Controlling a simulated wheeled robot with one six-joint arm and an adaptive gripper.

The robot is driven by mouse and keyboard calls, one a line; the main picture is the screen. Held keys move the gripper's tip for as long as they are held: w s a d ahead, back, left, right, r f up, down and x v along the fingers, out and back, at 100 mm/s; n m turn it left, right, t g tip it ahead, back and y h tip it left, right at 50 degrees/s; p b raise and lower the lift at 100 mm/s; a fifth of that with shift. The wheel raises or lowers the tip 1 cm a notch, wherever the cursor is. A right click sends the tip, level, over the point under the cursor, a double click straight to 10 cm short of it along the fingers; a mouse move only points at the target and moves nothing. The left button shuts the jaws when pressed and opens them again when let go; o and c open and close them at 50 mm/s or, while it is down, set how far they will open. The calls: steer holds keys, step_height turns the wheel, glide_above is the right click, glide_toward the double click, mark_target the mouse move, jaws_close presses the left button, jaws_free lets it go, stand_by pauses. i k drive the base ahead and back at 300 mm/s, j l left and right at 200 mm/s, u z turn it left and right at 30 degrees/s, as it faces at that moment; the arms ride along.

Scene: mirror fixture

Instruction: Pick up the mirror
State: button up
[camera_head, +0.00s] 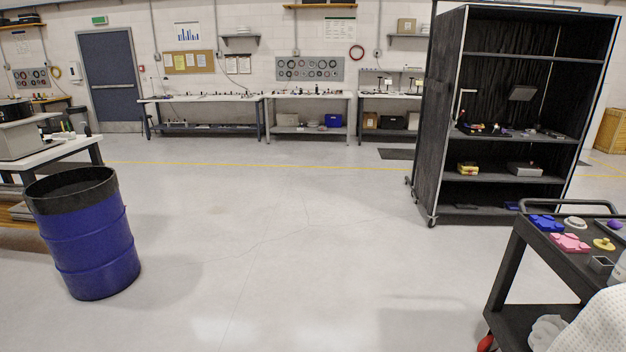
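I cannot clearly make out a mirror. A small dark grey, tilted rectangular panel (522,92) shows inside the black shelf cabinet (427,120) on the right, above its middle shelf. It may be the mirror, but it is too small to tell. My gripper is not in view.
A black cart (505,277) at the lower right holds a blue piece (546,222), a pink piece (570,243) and a yellow piece (604,244). A blue barrel (92,245) stands at left. Workbenches (205,97) line the back wall. The middle floor (260,230) is clear.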

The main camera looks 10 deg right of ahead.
mark_target(577, 222)
steer(key=i+z, duration=0.2)
steer(key=i, duration=0.25)
steer(key=i+j+z, duration=0.2)
steer(key=i, duration=0.25)
steer(key=i+j+z, duration=0.2)
steer(key=i, duration=0.25)
steer(key=i+j+z, duration=0.2)
steer(key=i, duration=0.25)
steer(key=i+j+z, duration=0.6)
steer(key=i+j, duration=0.1)
steer(key=j, duration=0.1)
